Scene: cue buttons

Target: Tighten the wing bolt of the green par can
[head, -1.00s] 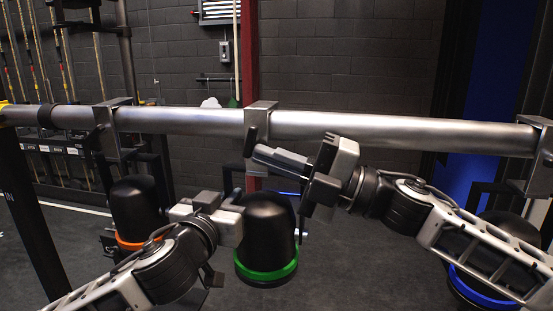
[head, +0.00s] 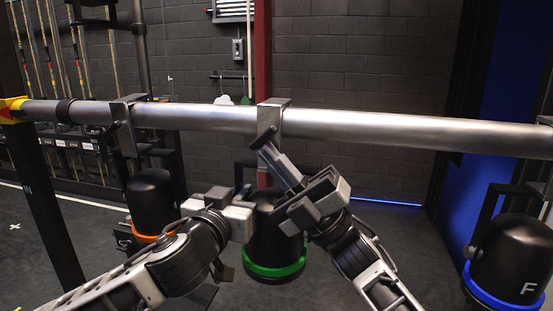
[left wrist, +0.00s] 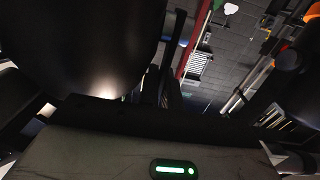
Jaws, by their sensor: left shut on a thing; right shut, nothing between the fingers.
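The green par can (head: 272,258) is a black lamp with a green ring, hanging below the pipe from a metal clamp (head: 282,118). Its dark wing bolt (head: 263,138) sticks out at the front of the clamp. My left gripper (head: 243,192) is shut at the can's left side, seemingly on its yoke (head: 238,173); the exact contact is hidden. My right gripper (head: 266,149) is shut and empty, its fingertips right by the wing bolt; I cannot tell if they touch. In the left wrist view a large dark rounded body (left wrist: 80,40), apparently the can, fills the upper left.
A long steel pipe (head: 390,132) runs across the view. An orange-ringed par can (head: 152,200) hangs at the left and a blue-ringed one (head: 512,260) at the right. Open floor lies between the green and blue cans.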

